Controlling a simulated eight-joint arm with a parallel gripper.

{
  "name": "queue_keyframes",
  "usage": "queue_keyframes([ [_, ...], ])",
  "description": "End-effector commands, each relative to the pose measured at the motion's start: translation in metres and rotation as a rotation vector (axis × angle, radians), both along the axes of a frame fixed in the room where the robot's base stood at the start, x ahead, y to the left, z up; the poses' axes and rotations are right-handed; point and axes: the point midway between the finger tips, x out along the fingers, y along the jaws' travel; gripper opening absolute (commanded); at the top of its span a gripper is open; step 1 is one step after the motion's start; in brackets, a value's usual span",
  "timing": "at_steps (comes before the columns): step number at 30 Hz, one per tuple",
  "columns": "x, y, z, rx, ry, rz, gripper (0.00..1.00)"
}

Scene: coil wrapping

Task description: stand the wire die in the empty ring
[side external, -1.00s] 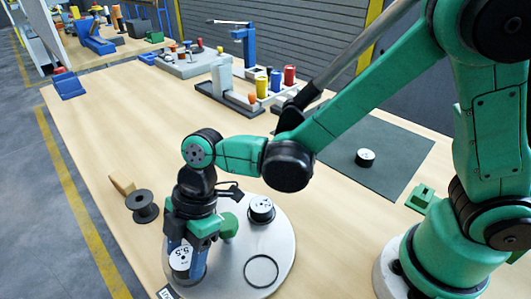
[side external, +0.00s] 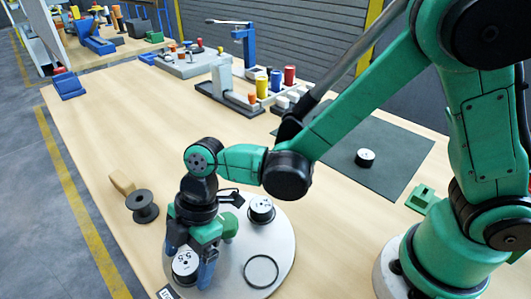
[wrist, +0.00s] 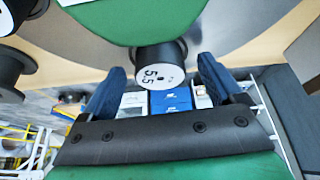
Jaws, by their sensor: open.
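A wire die (side external: 184,265), a short black cylinder with a white face marked 5.5, is at the left side of the pale round plate in the side view. It also shows in the wrist view (wrist: 158,66) between my two blue fingers. My gripper (side external: 189,272) is open around the die, with a gap on each side in the wrist view (wrist: 162,82). Whether the die rests on the plate is hidden. The empty ring (side external: 261,271), a thin dark circle, lies on the plate to the right of my gripper. Another white-faced die (side external: 261,207) stands farther back on the plate.
A third die (side external: 365,157) stands on the dark green mat (side external: 400,165). A black spool (side external: 142,206) and a tan block (side external: 122,182) are left of the plate (side external: 225,283). A green block (side external: 425,199) lies near my base.

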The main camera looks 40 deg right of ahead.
Motion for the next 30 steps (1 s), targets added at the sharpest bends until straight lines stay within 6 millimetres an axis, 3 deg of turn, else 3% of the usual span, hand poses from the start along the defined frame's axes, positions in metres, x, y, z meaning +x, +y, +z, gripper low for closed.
queue_keyframes([
  [5, 0.001, -0.006, 0.016, 0.000, 0.000, -0.003, 0.87],
  [18, 0.002, -0.038, 0.091, -0.001, 0.000, -0.002, 0.87],
  [25, 0.003, -0.046, 0.110, -0.001, 0.000, -0.008, 0.87],
  [28, 0.004, -0.058, 0.114, -0.010, -0.005, -0.102, 0.87],
  [30, 0.005, -0.077, 0.117, -0.020, -0.015, -0.261, 0.87],
])
